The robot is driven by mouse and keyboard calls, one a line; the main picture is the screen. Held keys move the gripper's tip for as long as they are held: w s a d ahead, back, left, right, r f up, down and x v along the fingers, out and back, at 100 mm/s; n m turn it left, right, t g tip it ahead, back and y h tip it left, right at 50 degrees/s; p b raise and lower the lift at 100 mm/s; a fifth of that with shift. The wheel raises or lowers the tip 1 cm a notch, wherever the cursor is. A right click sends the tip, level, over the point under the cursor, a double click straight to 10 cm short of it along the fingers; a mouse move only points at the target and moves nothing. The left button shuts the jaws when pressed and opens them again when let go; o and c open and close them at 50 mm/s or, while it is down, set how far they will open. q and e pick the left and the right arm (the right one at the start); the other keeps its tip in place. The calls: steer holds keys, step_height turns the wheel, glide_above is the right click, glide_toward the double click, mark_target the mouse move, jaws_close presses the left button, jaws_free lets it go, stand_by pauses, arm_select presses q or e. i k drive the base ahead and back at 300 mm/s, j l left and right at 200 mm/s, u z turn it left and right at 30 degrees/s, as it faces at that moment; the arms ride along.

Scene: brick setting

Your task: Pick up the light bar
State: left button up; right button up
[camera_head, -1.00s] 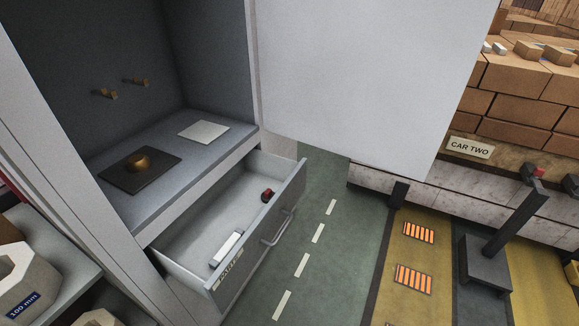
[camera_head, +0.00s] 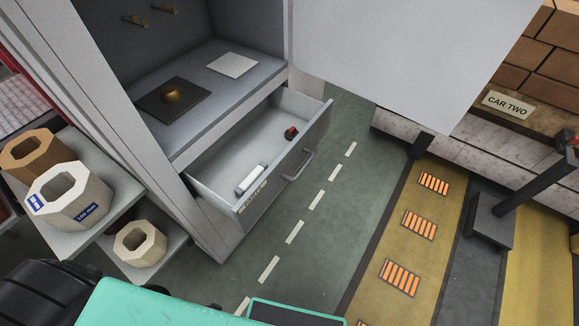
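A light bar, a short white bar (camera_head: 251,179), lies in the open drawer (camera_head: 225,173) of the grey cabinet, near the drawer's front left end. A small red and black object (camera_head: 291,132) lies at the drawer's other end. Neither of my grippers shows in the view. A teal part of my own body fills the bottom edge.
The cabinet shelf above the drawer holds a dark plate with a brass knob (camera_head: 172,95) and a white square (camera_head: 233,65). The open cabinet door (camera_head: 410,55) hangs at upper right. Octagonal blocks (camera_head: 68,196) stand on shelves at left. Green floor (camera_head: 315,240) is clear.

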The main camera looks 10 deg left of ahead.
mark_target(258, 171)
steer(key=i+l+u, duration=0.1)
steer(key=l+u, duration=1.1)
